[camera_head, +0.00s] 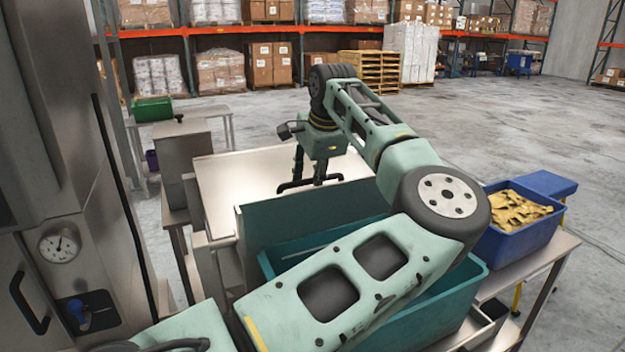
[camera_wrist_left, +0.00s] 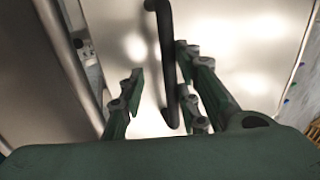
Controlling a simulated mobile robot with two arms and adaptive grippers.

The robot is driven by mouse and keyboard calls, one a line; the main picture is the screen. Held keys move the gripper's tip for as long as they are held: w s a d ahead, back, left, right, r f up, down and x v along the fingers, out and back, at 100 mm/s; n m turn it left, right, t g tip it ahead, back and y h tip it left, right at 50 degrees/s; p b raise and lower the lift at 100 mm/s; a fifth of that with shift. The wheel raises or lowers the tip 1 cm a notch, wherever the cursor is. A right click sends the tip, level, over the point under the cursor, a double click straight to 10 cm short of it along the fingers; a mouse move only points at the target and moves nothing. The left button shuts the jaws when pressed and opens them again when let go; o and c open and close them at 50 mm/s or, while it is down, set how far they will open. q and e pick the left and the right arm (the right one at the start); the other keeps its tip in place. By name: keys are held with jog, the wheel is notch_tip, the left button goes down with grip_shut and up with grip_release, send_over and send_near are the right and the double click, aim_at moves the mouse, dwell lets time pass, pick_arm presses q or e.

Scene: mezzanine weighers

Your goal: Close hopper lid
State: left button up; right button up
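A broad bright metal panel (camera_head: 235,185), which looks like the hopper lid, lies beyond my left arm in the head view. It fills much of the left wrist view (camera_wrist_left: 240,75). A dark bar handle (camera_wrist_left: 165,50) stands out from it. My left gripper (camera_head: 308,180) is over the panel, pointing down. In the wrist view its fingers (camera_wrist_left: 165,95) are spread, with the handle between them and closer to the right-hand fingers. I cannot tell whether they touch it. My forearm hides part of the area in front of the panel. My right gripper is not in view.
A teal bin (camera_head: 470,295) stands below my left arm. A blue crate of tan pieces (camera_head: 553,225) is on the right-hand table. A steel cabinet with a gauge (camera_head: 60,245) stands close at left. A green bin (camera_head: 152,109) is behind. Open floor lies beyond.

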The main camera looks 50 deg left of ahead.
pick_arm(q)
jog(key=shift+r, duration=0.1)
jog(key=shift+r, duration=0.1)
jog(key=shift+d+r, duration=0.15)
jog(key=shift+r, duration=0.25)
jog(key=v, duration=1.1)
jog(key=shift+f, duration=0.1)
